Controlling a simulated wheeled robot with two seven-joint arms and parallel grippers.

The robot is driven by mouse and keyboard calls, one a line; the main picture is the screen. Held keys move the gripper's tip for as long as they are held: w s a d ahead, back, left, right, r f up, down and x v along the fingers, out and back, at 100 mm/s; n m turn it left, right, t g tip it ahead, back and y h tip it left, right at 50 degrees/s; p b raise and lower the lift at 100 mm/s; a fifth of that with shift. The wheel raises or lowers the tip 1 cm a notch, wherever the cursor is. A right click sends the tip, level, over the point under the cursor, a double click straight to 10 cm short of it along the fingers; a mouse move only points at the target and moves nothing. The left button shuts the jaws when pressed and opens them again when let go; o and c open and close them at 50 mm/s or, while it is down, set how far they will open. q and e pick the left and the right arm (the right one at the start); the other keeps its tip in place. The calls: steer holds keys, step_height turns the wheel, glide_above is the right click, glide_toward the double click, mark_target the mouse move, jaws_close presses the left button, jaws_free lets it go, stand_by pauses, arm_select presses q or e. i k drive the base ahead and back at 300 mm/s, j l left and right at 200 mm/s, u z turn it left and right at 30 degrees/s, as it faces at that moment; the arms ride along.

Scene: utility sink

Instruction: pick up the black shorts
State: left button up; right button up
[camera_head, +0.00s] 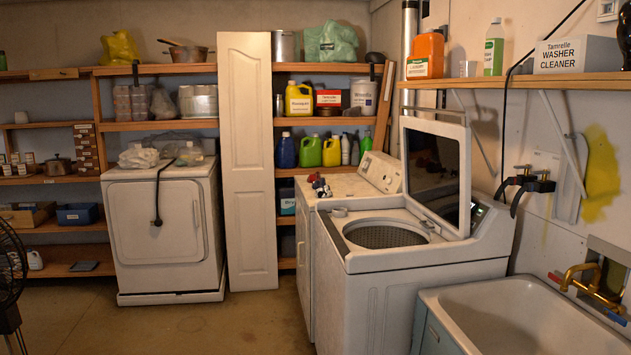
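I cannot clearly make out black shorts in the head view. A small dark bundle with red and blue parts (320,186) lies on top of the rear white machine, and I cannot tell what it is. A dark flat item (83,266) lies on the lowest shelf at the left, too small to identify. A black object (625,38) is cut off by the right edge on the upper wall shelf. Neither of my grippers is in view.
An open top-loading washer (390,234) stands at centre right, lid raised. A utility sink (520,315) with a brass faucet (588,285) is at lower right. A white dryer (165,230) stands at left, a fan (10,280) at the left edge. The floor (160,325) in front is clear.

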mark_target(325, 192)
steer(key=i+j+u, duration=0.35)
steer(key=i, duration=0.35)
steer(key=i+u, duration=0.4)
steer(key=i, duration=0.3)
steer(key=i+z, duration=0.1)
steer(key=i, duration=0.5)
steer(key=i+j+z, duration=0.1)
steer(key=i, duration=0.55)
steer(key=i+j+z, duration=0.1)
steer(key=i, duration=0.5)
steer(key=i+j+z, duration=0.15)
steer(key=i+z, duration=0.3)
steer(key=i+j+z, duration=0.2)
steer(key=z, duration=0.3)
steer(key=i+j+z, duration=0.25)
steer(key=z, duration=0.2)
steer(key=i+j+z, duration=0.15)
steer(key=j+z, duration=0.3)
steer(key=i+j+z, duration=0.1)
steer(key=j+z, duration=0.8)
steer(key=j, duration=0.2)
steer(key=j+z, duration=0.35)
steer(key=j, duration=0.3)
steer(key=k+l, duration=0.05)
